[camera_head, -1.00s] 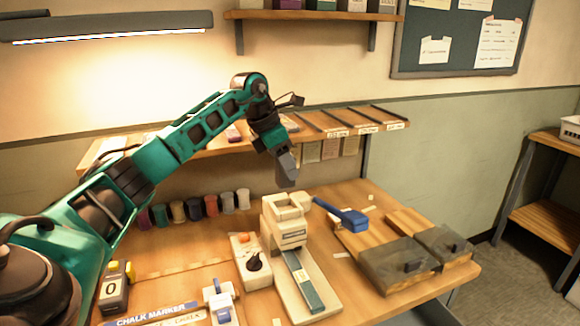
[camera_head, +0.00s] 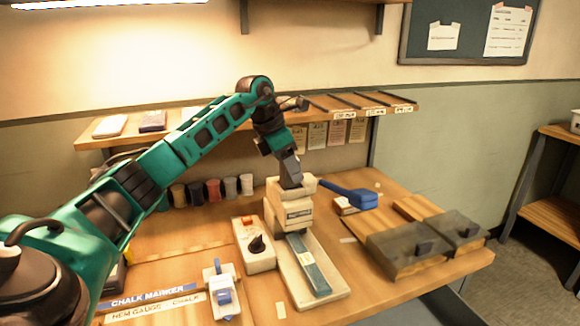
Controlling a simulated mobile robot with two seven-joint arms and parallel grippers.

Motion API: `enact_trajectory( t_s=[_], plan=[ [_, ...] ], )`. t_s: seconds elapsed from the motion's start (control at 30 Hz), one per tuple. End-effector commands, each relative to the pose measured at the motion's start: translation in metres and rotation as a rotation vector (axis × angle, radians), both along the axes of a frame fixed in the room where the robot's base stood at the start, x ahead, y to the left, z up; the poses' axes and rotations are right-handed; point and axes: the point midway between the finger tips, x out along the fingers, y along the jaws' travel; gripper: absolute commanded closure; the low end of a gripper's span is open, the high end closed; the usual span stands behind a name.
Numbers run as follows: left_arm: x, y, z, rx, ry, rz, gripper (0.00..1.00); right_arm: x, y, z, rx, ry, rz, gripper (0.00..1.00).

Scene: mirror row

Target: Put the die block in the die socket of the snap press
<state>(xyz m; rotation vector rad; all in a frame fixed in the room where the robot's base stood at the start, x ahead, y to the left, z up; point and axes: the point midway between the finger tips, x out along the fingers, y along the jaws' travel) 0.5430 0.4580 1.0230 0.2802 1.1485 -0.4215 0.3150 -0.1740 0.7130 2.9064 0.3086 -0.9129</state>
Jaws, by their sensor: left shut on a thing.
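The snap press (camera_head: 297,215) is a cream block on a long cream base with a blue-green strip, and a blue lever sticks out to its right. My left gripper (camera_head: 291,180) points down at the top of the press, its tip at the raised cream parts there. It is shut on a small dark grey piece that seems to be the die block; the fingers and the press hide most of it. The die socket cannot be made out. I cannot tell whether the piece touches the press. My right gripper is not in view.
A cream box with a black knob (camera_head: 257,244) stands close left of the press, and a blue-and-white clamp-like tool (camera_head: 221,290) lies nearer. Two grey-topped wooden blocks (camera_head: 405,248) stand to the right. Spools (camera_head: 213,189) line the back under a shelf (camera_head: 235,124).

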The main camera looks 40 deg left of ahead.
Motion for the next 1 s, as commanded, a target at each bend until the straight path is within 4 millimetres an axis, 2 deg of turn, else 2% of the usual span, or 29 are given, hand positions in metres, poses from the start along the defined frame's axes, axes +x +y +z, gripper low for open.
enact_trajectory(
  t_s=[0.8, 0.83, 1.0],
  plan=[
    [0.000, 0.000, -0.012, 0.000, -0.001, 0.000, 0.91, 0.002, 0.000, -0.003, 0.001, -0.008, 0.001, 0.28],
    [0.000, 0.000, -0.011, -0.001, -0.002, -0.001, 0.50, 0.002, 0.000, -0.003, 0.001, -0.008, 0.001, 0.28],
    [0.000, 0.000, -0.011, 0.000, -0.001, 0.000, 0.34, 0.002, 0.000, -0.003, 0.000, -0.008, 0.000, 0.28]
  ],
)
